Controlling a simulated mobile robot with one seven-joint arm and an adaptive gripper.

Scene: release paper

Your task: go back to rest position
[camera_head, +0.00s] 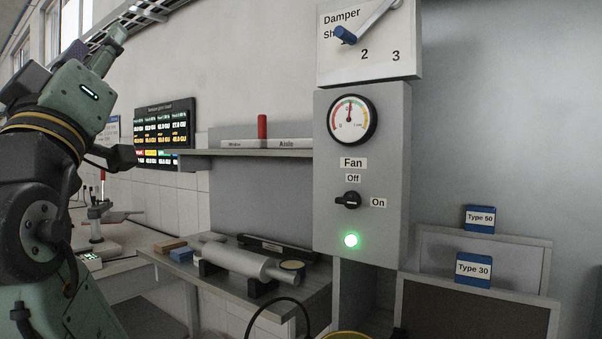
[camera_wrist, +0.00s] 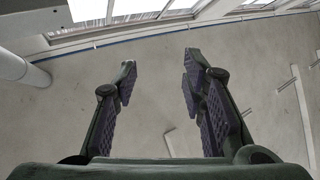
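My arm rises at the left of the head view, with my gripper (camera_head: 118,32) pointing up and away near the upper left. In the wrist view my gripper (camera_wrist: 158,80) is open, its two padded fingers well apart with nothing between them. My gripper is clear of the shelf, the bench and the control panel.
The fan panel (camera_head: 390,215) has a knob (camera_head: 348,201) and a lit green lamp (camera_head: 351,240). Above it is the damper panel (camera_head: 370,65) with a blue-tipped lever (camera_head: 345,35). A shelf (camera_head: 245,152) holds a red cylinder (camera_head: 262,127). A bench (camera_head: 205,282) carries a grey cylinder (camera_head: 235,261).

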